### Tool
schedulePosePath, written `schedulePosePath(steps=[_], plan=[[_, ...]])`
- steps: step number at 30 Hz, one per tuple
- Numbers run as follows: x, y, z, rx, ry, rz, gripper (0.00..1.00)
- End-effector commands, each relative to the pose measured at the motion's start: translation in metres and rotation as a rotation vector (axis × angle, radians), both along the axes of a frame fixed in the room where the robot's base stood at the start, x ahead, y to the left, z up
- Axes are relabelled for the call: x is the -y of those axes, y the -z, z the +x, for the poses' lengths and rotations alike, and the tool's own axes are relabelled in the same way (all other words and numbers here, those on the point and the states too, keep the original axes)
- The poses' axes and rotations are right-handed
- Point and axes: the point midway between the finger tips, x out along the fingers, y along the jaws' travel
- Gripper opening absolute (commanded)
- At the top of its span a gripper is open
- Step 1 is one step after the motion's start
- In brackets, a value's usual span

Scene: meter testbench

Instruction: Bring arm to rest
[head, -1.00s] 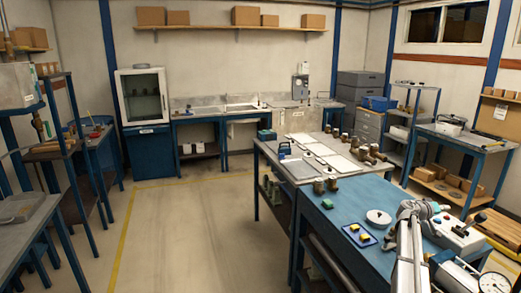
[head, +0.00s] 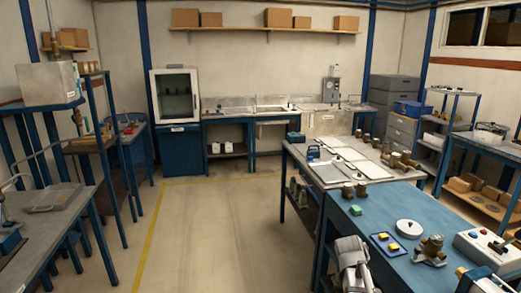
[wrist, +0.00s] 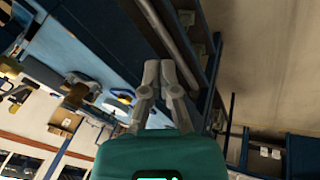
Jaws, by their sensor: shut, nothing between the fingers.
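My gripper (wrist: 159,72) shows in the wrist view, its two grey fingers close together and nothing held between them. The wrist view is tilted, with the blue bench edge left of the fingers and the floor to the right. In the head view, part of my pale arm (head: 352,262) stands at the bottom, against the near left edge of the blue workbench (head: 372,219). My gripper's fingers cannot be made out in the head view.
A grey bench (head: 318,174) adjoins behind. The floor (head: 222,232) to the left is clear.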

Motion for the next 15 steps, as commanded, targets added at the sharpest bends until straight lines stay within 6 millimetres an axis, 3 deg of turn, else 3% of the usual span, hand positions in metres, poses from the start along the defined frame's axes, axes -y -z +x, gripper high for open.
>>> schedulePosePath(steps=[1, 6, 10, 15], plan=[[-0.027, 0.004, -0.018, -0.023, -0.035, 0.053, 0.00], [-0.101, 0.014, -0.058, -0.105, -0.145, 0.224, 0.00], [-0.140, 0.017, -0.083, -0.153, -0.215, 0.323, 0.00], [-0.165, 0.018, -0.099, -0.186, -0.264, 0.388, 0.00]])
